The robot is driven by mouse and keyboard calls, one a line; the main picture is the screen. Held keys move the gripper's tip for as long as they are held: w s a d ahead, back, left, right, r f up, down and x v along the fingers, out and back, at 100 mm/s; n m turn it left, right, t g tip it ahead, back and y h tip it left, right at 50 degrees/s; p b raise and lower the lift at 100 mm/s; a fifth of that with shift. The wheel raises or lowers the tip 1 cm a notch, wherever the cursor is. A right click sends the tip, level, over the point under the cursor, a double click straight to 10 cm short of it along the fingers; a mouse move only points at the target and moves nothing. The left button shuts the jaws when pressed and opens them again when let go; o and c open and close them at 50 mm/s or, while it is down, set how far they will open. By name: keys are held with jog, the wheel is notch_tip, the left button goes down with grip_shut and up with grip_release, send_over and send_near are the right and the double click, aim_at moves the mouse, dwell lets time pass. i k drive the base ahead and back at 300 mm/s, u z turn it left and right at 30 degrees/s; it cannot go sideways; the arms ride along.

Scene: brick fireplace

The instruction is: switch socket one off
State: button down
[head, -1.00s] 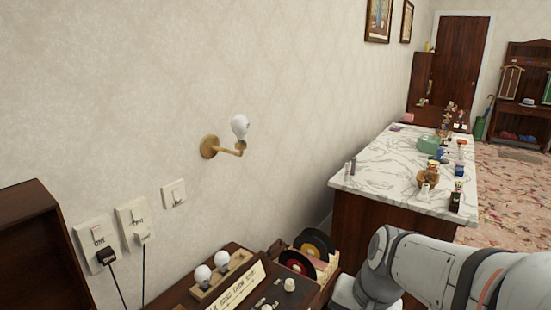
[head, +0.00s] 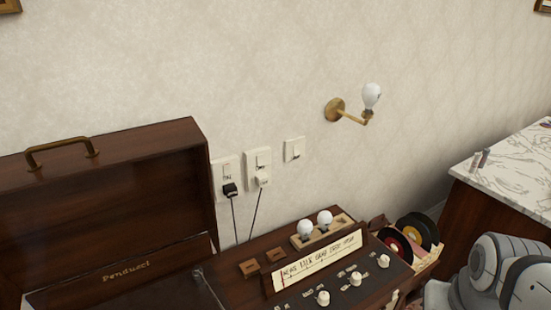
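Socket one (head: 226,180) is a white wall plate with a small rocker switch at its top and a black plug (head: 230,190) in its lower part, its cord hanging down. In the earlier head frame its label reads "ONE". Socket two (head: 258,169) is just right of it, with a white plug (head: 262,181) and a cord. Which way socket one's switch is set is too small to tell. My gripper is out of view; only part of my arm shows at the lower right, well away from the sockets.
A plain wall switch (head: 294,149) and a brass lamp with a bulb (head: 371,95) are to the right. Below stand an open wooden case (head: 120,195), a panel with knobs (head: 340,290) and two bulbs, and a record crate (head: 428,262). A marble counter (head: 510,165) is at the far right.

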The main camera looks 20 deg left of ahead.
aim_at(226, 168)
jog(key=u, duration=0.75)
jog(key=k, duration=1.1)
jog(key=u, duration=0.85)
jog(key=i, duration=0.9)
jog(key=z, duration=0.05)
